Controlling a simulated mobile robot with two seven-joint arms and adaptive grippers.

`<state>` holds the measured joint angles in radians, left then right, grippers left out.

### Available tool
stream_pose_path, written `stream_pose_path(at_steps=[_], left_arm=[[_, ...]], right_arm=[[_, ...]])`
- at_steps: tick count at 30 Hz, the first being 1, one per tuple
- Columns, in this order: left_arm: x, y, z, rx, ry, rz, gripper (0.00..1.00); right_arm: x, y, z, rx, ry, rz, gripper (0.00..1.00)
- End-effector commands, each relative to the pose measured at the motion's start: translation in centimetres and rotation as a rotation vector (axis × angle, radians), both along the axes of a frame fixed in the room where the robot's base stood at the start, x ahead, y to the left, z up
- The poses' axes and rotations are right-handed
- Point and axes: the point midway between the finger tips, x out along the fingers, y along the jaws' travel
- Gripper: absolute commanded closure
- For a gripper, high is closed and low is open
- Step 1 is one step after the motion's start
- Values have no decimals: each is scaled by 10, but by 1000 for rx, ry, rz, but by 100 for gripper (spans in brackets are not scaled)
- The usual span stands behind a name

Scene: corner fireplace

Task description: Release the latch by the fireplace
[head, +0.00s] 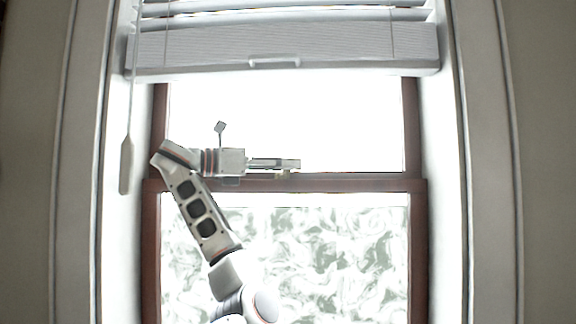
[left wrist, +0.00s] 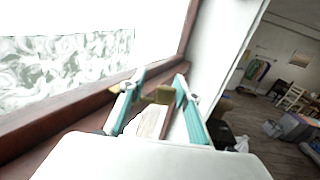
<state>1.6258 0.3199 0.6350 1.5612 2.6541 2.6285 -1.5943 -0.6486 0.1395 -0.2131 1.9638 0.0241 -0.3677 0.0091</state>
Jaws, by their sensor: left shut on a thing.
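The window latch (left wrist: 159,95) is a small brass-coloured piece between my fingers in the left wrist view. In the head view it is a small pale piece (head: 284,175) on the reddish-brown middle rail, mostly hidden by my fingers. My left gripper (head: 290,163) reaches in from the left, level along the top of the rail. In the left wrist view its two teal-sided fingers (left wrist: 160,80) stand on either side of the latch, shut on it. My right gripper is in neither view.
The brown window frame (head: 350,184) has bright clear glass above and patterned glass below. A white blind (head: 350,48) hangs above, with a wand (head: 126,150) at the left. A room with a clothes rack (left wrist: 258,70) and chair (left wrist: 290,96) shows behind.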

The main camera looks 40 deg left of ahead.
Motion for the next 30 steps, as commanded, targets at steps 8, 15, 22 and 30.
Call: stream_pose_path(at_steps=[8,15,22,30], left_arm=[[-7,5,1,-3,2,-205,89],[-9,7,1,-2,2,-311,89],[-10,7,0,0,2,-353,89],[-10,7,-1,1,2,-358,89]], right_arm=[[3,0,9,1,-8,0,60],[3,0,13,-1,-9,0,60],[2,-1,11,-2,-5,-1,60],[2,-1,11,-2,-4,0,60]])
